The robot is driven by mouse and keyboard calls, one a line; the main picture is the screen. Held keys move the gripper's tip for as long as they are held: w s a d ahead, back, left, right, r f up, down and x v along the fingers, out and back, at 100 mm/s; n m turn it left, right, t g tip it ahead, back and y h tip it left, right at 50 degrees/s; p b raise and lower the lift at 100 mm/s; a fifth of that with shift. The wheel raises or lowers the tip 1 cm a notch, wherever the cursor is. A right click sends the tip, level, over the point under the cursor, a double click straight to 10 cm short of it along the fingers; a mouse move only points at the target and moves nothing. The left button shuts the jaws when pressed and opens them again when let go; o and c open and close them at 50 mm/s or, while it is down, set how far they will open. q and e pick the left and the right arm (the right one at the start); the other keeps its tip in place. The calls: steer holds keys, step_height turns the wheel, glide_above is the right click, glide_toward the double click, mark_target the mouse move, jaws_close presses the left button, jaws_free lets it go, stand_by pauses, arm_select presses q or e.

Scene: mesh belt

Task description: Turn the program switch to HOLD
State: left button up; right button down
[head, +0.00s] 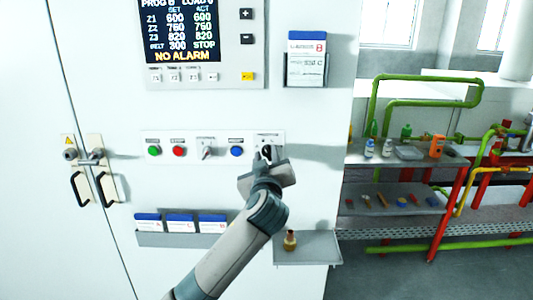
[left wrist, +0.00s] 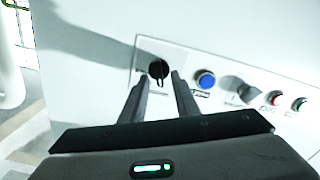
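A black rotary switch (head: 266,149) sits at the right end of the control strip on the white cabinet. It also shows in the left wrist view as a black knob (left wrist: 158,69) on a pale plate. My left gripper (head: 266,158) is right in front of it and partly covers it in the head view. In the left wrist view the two fingers of my left gripper (left wrist: 159,78) are apart, one on each side of the knob, with gaps visible. The switch's labels are too small to read. My right gripper is in neither view.
Left of the switch are a blue button (head: 236,151), a grey lever switch (head: 206,151), a red button (head: 178,151) and a green button (head: 154,151). A display (head: 180,32) reads "NO ALARM". A small shelf (head: 308,250) with a brass-coloured object juts out below.

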arm_select(q)
steer(key=shift+w, duration=0.15)
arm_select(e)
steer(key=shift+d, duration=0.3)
arm_select(q)
jaws_close()
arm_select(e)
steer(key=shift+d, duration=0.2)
